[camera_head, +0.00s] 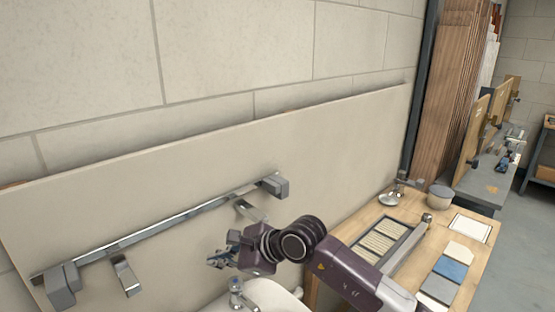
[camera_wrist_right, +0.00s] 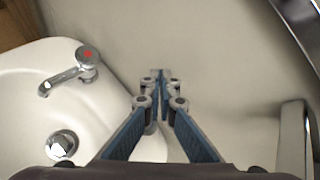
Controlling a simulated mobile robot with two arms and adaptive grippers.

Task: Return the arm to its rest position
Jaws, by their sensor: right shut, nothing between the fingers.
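My right gripper (camera_head: 222,258) is in front of the board, above the white washbasin (camera_head: 275,297), with its arm coming in from the lower right. In the right wrist view the gripper (camera_wrist_right: 160,75) has its fingers together with nothing between them. The basin (camera_wrist_right: 25,95) lies at the left of that view, with a chrome tap (camera_wrist_right: 72,70) marked by a red dot. The tap (camera_head: 237,290) also shows just below the gripper in the head view. My left gripper does not show.
A metal rail (camera_head: 150,232) with grey end blocks runs along the board (camera_head: 100,190) behind the gripper. A wooden table (camera_head: 480,262) at right holds a slotted tray (camera_head: 408,248), sample tiles (camera_head: 452,268) and a round pot (camera_head: 439,196). Open floor (camera_head: 525,225) lies at far right.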

